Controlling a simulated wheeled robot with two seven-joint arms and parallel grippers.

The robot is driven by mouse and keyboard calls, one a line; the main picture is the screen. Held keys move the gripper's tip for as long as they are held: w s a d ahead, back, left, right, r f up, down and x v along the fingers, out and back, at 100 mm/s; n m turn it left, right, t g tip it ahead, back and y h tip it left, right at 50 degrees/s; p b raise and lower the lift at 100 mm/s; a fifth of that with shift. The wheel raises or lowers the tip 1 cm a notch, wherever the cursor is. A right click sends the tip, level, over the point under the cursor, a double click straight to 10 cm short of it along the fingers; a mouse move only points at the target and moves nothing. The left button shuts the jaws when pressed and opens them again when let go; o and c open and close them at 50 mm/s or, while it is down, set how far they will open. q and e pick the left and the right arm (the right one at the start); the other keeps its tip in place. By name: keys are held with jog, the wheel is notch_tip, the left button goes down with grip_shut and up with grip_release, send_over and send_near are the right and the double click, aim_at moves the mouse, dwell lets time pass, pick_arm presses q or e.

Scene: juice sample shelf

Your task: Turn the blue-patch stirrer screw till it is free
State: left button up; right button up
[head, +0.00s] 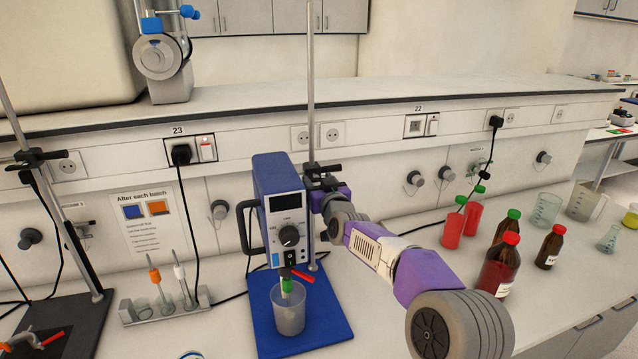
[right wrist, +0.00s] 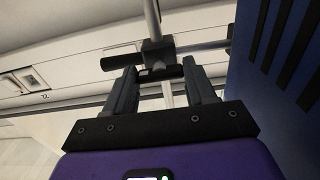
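The blue-patch stirrer (head: 266,186) is a tall blue box with a grey dial front and a light-blue patch (head: 276,259) low on it. It hangs on a steel rod (head: 311,90) over a blue base (head: 332,318). A black clamp (head: 320,169) joins it to the rod; the clamp also shows in the right wrist view (right wrist: 157,52). My right gripper (head: 325,190) is at this clamp. In the right wrist view, my right gripper (right wrist: 160,78) has the clamp's black screw handle (right wrist: 160,74) between its fingertips, apparently touching both. My left gripper is out of view.
A clear beaker (head: 288,312) stands under the stirrer. Left are a rack (head: 160,312) and another stand (head: 85,315). Red-capped and green-capped bottles (head: 498,268) stand right of my right arm. The stirrer's blue side (right wrist: 285,60) is close to the right gripper.

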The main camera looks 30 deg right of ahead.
jog(key=shift+c, duration=1.3)
jog(key=shift+n, duration=0.3)
jog(key=n, duration=0.4)
jog(key=shift+n+b, duration=3.35)
jog(key=shift+n, duration=3.45)
jog(key=o, duration=1)
